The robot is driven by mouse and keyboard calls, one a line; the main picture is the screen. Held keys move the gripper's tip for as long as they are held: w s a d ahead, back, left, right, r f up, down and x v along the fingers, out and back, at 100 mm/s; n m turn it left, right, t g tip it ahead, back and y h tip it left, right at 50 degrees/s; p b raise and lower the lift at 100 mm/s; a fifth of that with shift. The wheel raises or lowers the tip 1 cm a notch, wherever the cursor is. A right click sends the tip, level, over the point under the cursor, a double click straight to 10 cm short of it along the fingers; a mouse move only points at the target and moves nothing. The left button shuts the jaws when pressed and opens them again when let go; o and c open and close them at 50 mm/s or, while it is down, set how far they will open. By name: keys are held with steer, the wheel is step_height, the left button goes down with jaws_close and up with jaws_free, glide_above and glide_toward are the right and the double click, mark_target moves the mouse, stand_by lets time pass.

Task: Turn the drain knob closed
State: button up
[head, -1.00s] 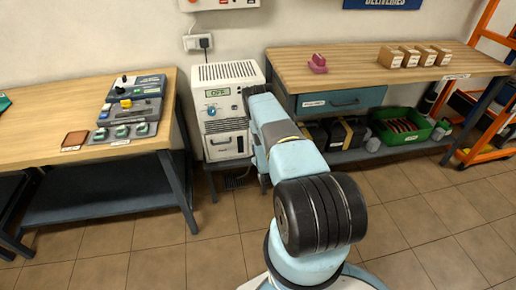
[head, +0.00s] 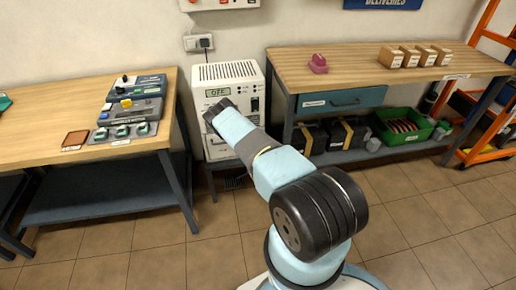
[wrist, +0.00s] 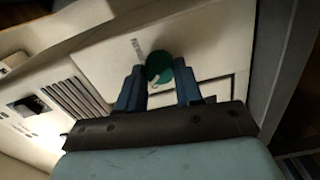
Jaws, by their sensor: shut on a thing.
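The drain knob (wrist: 158,63) is a round, dark green knob on a pale panel in the wrist view. The fingers of my gripper (wrist: 160,72) stand on both sides of it and are shut on it. The knob belongs to the white machine (head: 227,74), which stands between the two benches in the head view and has a lit green display (head: 217,92). In the head view my arm covers part of the machine's front, and the knob and my fingertips are hidden.
A wooden bench (head: 40,122) with control boxes (head: 132,105) is at the left. Another bench (head: 350,68) with a drawer (head: 342,100) is close at the right. In the wrist view, vent slots (wrist: 78,100) lie left of the knob. The tiled floor in front is clear.

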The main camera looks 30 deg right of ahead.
steer(key=shift+a+f+n, duration=0.15)
steer(key=shift+a+n, duration=0.1)
steer(key=shift+n, duration=0.45)
steer(key=shift+f, duration=0.1)
steer(key=o, duration=0.7)
steer(key=shift+c, duration=0.2)
steer(key=o, duration=0.4)
steer(key=shift+d, duration=0.1)
steer(key=shift+s, duration=0.1)
steer(key=v, duration=1.3)
steer(key=shift+s, duration=0.3)
